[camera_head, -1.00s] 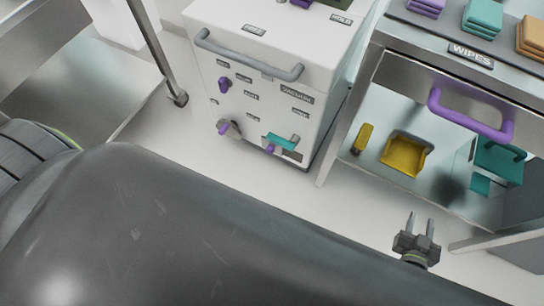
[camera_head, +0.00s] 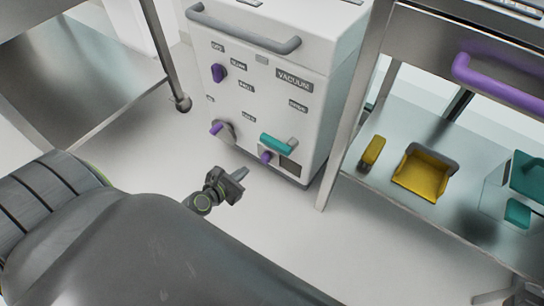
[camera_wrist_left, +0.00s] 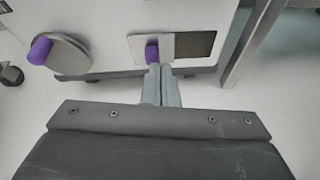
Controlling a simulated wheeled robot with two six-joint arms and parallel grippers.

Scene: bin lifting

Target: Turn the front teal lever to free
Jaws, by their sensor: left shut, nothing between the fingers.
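The teal lever (camera_head: 277,144) is on the lower front of the white vacuum cabinet (camera_head: 312,120), lying roughly crosswise, with a grey piece at its right end. A purple knob (camera_head: 265,157) sits just below it on a plate with a dark window; that knob also shows in the left wrist view (camera_wrist_left: 152,52). My left gripper (camera_head: 240,174) is shut and empty, low in front of the cabinet and apart from the lever. In the wrist view its fingertips (camera_wrist_left: 160,70) point at the plate, below the purple knob. The teal lever is not visible there.
Another purple knob on a round disc (camera_head: 222,130) is left of the lever. A grey handle (camera_head: 243,35) crosses the cabinet's upper front. A metal cart (camera_head: 340,125) stands right with a yellow bin (camera_head: 427,172). A grey part at the lower right edge may be my right gripper.

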